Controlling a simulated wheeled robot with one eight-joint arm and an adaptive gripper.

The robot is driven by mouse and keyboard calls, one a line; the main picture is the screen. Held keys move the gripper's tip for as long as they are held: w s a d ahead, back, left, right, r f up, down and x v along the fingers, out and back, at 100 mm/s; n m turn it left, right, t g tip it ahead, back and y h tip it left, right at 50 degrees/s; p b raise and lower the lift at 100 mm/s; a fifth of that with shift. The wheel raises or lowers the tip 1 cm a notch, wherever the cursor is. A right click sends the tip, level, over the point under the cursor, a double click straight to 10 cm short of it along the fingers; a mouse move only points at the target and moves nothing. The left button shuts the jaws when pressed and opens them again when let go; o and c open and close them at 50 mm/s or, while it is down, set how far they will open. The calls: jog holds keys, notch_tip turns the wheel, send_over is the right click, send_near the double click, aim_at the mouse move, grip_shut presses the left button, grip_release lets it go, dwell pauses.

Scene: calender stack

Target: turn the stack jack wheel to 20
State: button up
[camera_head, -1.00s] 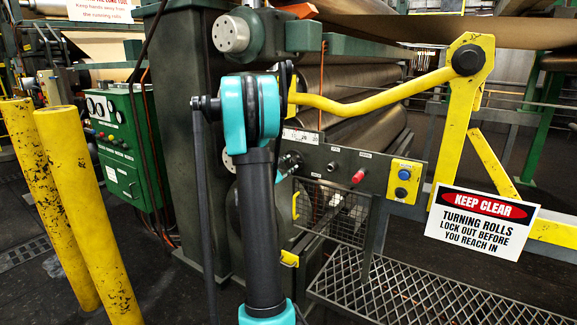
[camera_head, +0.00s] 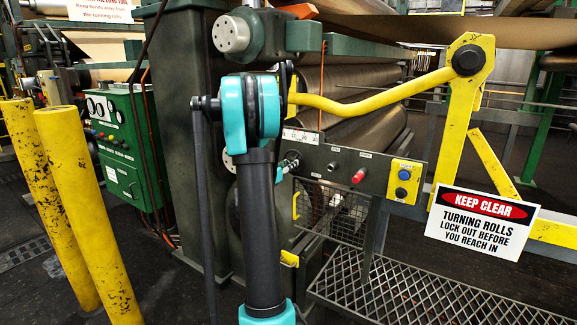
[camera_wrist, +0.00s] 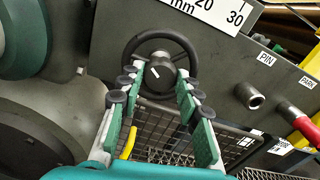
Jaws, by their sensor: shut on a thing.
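The stack jack wheel is a dark round handwheel (camera_wrist: 150,37) on the grey panel, with a hub that carries a short white mark. My gripper (camera_wrist: 158,82) is shut on the wheel, its fingers on both sides of the hub and its tips at the lower rim. A white scale plate (camera_wrist: 212,12) sits above the wheel; 20, 30 and "mm" are readable in the wrist view. It also shows in the head view (camera_head: 302,138). I cannot make out a pointer.
A PIN knob (camera_wrist: 250,95) and a red PARK knob (camera_wrist: 292,117) stick out to the wheel's right. A wire mesh guard (camera_head: 335,212) hangs below. A yellow bar (camera_head: 380,103) crosses above the panel. Yellow posts (camera_head: 90,210) stand at left.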

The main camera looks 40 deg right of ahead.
jog(key=n, duration=1.3)
jog(key=shift+f+n, duration=0.1)
jog(key=shift+n, duration=0.3)
dwell(0.4)
jog(key=o, duration=1.2)
jog(key=shift+c, duration=0.2)
jog(key=shift+a, duration=0.1)
jog(key=v, duration=1.2)
